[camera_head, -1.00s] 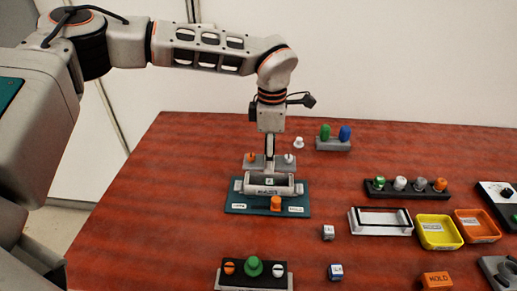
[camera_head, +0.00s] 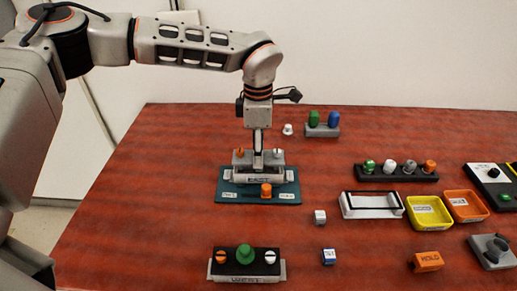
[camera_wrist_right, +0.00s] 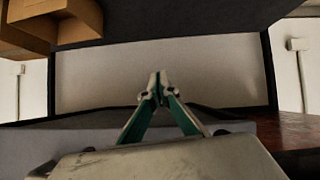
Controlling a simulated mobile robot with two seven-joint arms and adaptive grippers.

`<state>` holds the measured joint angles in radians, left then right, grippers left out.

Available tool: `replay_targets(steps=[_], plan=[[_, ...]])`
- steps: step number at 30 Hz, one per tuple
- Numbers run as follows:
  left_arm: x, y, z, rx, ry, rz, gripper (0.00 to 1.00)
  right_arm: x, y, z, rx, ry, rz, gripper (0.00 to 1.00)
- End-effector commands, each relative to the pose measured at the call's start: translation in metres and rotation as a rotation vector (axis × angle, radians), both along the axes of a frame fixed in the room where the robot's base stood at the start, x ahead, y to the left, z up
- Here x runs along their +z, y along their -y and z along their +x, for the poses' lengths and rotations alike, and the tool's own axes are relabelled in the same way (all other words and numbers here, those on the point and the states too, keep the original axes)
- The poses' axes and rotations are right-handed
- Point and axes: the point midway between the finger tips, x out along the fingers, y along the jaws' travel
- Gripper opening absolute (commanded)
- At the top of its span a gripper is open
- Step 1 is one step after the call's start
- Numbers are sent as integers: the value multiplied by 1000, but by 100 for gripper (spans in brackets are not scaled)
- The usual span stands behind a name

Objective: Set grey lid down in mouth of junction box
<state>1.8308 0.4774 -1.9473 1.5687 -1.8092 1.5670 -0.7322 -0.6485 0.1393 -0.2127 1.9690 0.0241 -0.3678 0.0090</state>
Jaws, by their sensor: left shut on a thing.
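My left gripper (camera_head: 258,163) points straight down and is shut on the grey lid (camera_head: 246,160), gripping it in the middle. The lid carries an orange screw and a white screw at its ends. It is level and over the mouth of the junction box (camera_head: 262,181), which is labelled EAST and stands on a teal mat (camera_head: 226,194). The lid hides most of the mouth. I cannot tell whether the lid touches the rim. My right gripper (camera_wrist_right: 158,82) shows only in the right wrist view, with its fingertips together and nothing between them.
An orange knob (camera_head: 266,190) stands on the mat in front of the box. A second box (camera_head: 245,277), labelled WEST, with a black lid and green knob, is nearer. A white frame (camera_head: 372,211), yellow tray (camera_head: 428,226) and orange tray (camera_head: 466,217) are to the right.

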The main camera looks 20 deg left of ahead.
Motion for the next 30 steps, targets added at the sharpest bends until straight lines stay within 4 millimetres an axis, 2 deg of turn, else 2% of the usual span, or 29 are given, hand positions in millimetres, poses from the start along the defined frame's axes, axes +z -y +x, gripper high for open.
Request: replay_targets(steps=[13,30], plan=[[-1,0,0,0,-1,0,16,-6,1,-3,0,-11,-3,0],[-5,0,0,0,-1,0,16,2,0,0,0,-1,-1,0]])
